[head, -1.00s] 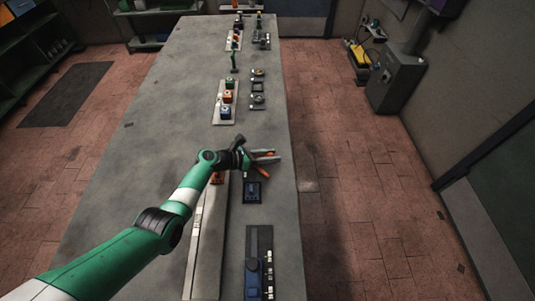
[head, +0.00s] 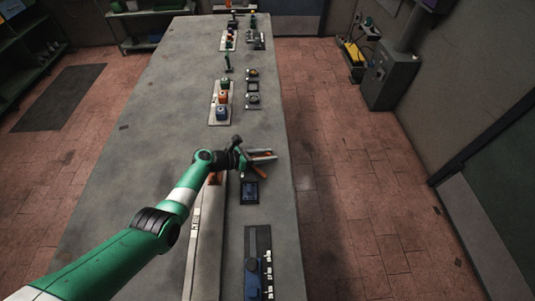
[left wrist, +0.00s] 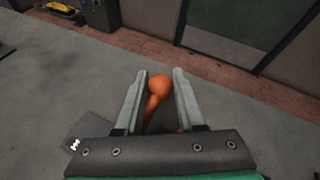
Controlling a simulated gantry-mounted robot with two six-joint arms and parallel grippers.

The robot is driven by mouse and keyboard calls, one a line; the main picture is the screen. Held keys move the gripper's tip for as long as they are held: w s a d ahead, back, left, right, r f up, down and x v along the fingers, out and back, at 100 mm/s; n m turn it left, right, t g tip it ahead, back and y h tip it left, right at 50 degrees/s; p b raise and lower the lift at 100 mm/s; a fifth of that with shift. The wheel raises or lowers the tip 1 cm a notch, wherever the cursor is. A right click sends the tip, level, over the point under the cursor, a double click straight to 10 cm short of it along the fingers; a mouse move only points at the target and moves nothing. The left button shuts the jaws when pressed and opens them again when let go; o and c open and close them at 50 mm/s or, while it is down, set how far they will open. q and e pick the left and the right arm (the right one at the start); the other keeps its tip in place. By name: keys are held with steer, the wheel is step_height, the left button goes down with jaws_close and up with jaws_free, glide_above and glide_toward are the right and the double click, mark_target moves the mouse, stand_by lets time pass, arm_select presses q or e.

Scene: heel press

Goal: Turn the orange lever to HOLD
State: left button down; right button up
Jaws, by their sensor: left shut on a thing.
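The orange lever (left wrist: 158,86) shows in the left wrist view as a rounded knob on a short stem, between the two grey fingers of my left gripper (left wrist: 159,78). The fingers are shut on it, with the knob between their tips. In the head view my left gripper (head: 262,157) is over the right part of the bench, and bits of orange show at its fingers. The lever's base is mostly hidden by the gripper. No HOLD mark can be read. My right gripper is not in view.
A dark square panel (head: 249,192) lies just in front of the gripper on the long grey bench (head: 160,110). A dark strip with a blue part (head: 253,275) is nearer. Boards with coloured buttons (head: 222,101) stand farther back. The bench's left side is clear.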

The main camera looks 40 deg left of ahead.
arm_select(q)
steer(key=shift+s+d+f, duration=0.1)
steer(key=shift+s+f, duration=0.15)
steer(key=shift+f, duration=0.35)
steer(key=c, duration=0.8)
jaws_free()
steer(key=shift+c, duration=0.2)
steer(key=o, duration=0.4)
steer(key=shift+s+d, duration=0.1)
steer(key=shift+r, duration=0.1)
